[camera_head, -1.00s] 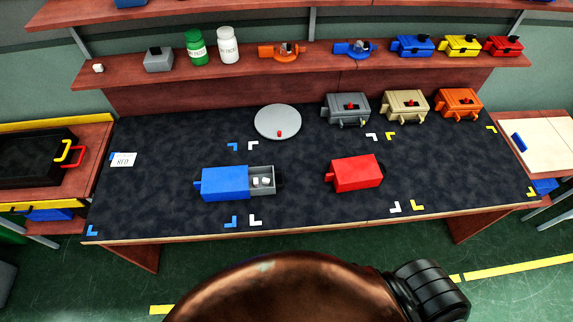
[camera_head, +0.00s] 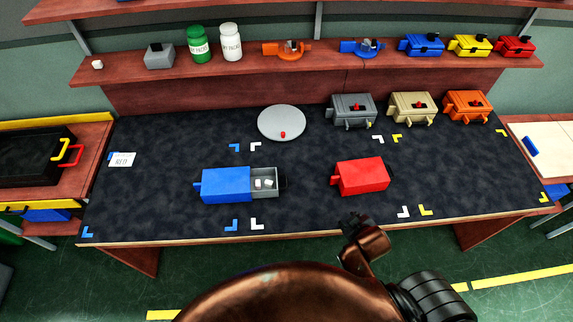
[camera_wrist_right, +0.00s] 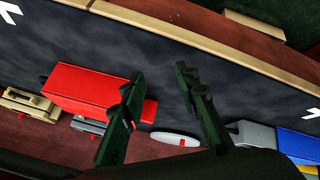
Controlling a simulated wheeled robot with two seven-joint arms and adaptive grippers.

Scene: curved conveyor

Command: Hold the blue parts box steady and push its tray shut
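The blue parts box (camera_head: 226,185) lies on the dark bench mat, left of centre. Its grey tray (camera_head: 264,195) sticks out of the right side, holding small white pieces (camera_head: 264,183). A black part shows at the tray's right end. In the right wrist view, the blue box (camera_wrist_right: 298,141) and grey tray (camera_wrist_right: 251,135) show at the right edge, partly cut off. My right gripper (camera_head: 352,222) is at the bench's front edge, right of the tray and below the red box. In the right wrist view its fingers (camera_wrist_right: 160,75) are apart with nothing between them. My left gripper is not in view.
A closed red box (camera_head: 361,177) stands right of the blue box. A grey disc (camera_head: 282,123) with a red knob lies behind. Grey (camera_head: 351,111), tan (camera_head: 413,107) and orange (camera_head: 466,105) boxes line the back right. The mat between tray and red box is clear.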

